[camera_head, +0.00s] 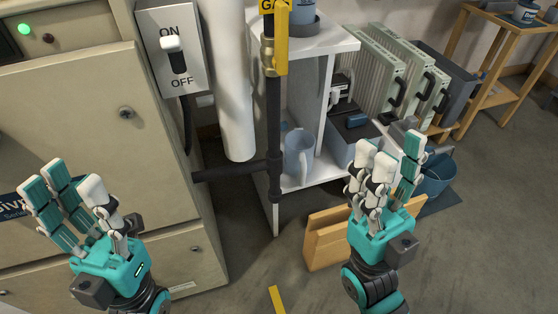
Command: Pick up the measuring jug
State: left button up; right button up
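A blue-grey jug (299,158) with a handle on its left, likely the measuring jug, stands upright on the lower shelf of the white shelf unit (324,101). The black vertical pipe passes close to its left side. My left gripper (76,196) is open and empty in front of the beige furnace cabinet, well left of the jug. My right gripper (392,165) has its fingers extended, open and empty, to the right of the jug and nearer to me. I see nothing held in either gripper.
A black gas pipe (274,130) with a yellow handle (282,40) and a white pipe (232,80) stand before the shelf. A dark box (352,138) sits right of the jug. A wooden box (324,240) and blue bucket (436,178) are on the floor near my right gripper.

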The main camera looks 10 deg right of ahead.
aim_at(298, 163)
jog(key=i+l+u, duration=0.1)
jog(key=l+u, duration=0.3)
jog(key=l, duration=0.15)
jog(key=l+u, duration=0.4)
jog(key=l, duration=0.65)
jog(key=l+u, duration=0.1)
jog(key=l, duration=0.6)
jog(key=k+l+u, duration=0.1)
jog(key=l, duration=0.55)
jog(key=k+l, duration=0.1)
jog(key=l, duration=0.55)
jog(key=k+l+u, duration=0.1)
jog(key=l, duration=0.6)
